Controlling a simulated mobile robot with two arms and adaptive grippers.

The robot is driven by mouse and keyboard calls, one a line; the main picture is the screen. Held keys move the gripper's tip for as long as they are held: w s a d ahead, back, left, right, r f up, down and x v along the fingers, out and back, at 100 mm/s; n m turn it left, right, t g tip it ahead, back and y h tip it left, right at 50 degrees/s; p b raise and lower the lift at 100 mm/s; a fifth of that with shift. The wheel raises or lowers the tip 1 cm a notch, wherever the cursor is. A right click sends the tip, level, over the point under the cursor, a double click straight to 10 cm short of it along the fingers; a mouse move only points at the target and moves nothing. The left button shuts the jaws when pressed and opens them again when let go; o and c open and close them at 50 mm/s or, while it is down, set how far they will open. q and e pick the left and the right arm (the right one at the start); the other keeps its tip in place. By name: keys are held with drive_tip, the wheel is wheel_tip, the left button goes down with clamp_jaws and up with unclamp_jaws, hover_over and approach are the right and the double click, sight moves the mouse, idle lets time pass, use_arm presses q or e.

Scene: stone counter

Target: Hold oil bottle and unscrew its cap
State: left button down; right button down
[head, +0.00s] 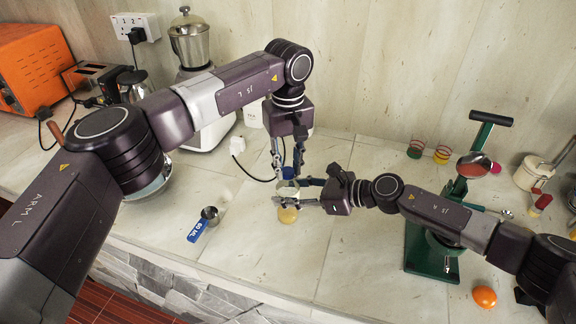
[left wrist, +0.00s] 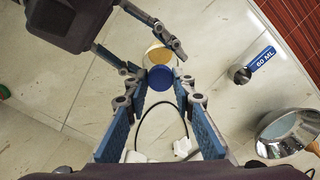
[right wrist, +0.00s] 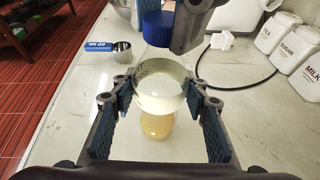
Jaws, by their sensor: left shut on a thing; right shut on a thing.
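The oil bottle (head: 289,190) is a pale, clear vessel with amber at its lower end; it appears upright over the counter. My right gripper (right wrist: 160,97) is shut on its body from the side. I cannot tell whether the bottle's base touches the counter.
A blue-handled measuring cup (head: 208,215) lies left of the bottle. A mixer grinder (head: 190,45) and a black cable stand behind. A green press (head: 436,245) and an orange fruit (head: 484,297) are at the right. The counter in front of the bottle is clear.

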use_arm(q)
drive_tip(key=n, duration=3.1)
drive_tip(key=shift+r, duration=0.1)
drive_tip(key=n, duration=0.5)
drive_tip(key=shift+n, duration=0.3)
drive_tip(key=n, duration=1)
